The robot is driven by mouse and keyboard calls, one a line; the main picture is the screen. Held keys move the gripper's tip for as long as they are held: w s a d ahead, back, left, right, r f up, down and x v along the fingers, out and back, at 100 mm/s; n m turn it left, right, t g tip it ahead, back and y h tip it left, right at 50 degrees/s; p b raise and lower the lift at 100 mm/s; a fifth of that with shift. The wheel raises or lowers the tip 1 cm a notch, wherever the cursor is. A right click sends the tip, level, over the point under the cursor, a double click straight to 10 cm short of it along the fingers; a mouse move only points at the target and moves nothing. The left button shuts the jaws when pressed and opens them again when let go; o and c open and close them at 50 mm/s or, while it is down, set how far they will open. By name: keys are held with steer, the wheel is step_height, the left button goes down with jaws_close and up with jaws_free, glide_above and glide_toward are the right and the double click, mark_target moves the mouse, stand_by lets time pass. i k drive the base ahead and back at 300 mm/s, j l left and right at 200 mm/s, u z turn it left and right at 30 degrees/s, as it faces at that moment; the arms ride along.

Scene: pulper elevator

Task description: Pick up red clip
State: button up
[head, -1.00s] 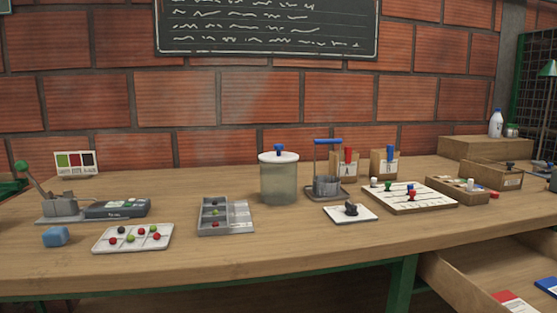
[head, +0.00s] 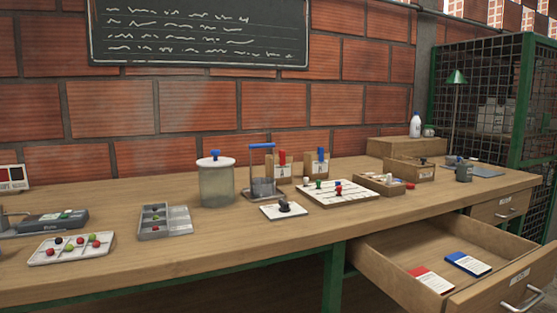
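A red clip (head: 282,158) stands at the top of a brown paper bag (head: 279,172) at the back of the bench, in the middle of the head view. A blue clip (head: 322,154) is on a similar bag (head: 317,170) just to its right. The lower part of the red clip's bag is partly behind the blue-handled metal press. My gripper is not in view.
The lidded jar (head: 216,184) and blue-handled press (head: 262,186) stand left of the bags. A white peg board (head: 325,198) lies in front. An open drawer (head: 440,250) juts out at right, holding red and blue cards.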

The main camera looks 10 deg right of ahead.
mark_target(281, 152)
steer(key=u, duration=1.65)
steer(key=z, duration=1.65)
steer(key=k+l+z, duration=0.15)
steer(key=z, duration=0.15)
steer(key=k+l+z, duration=0.15)
steer(key=l+z, duration=0.15)
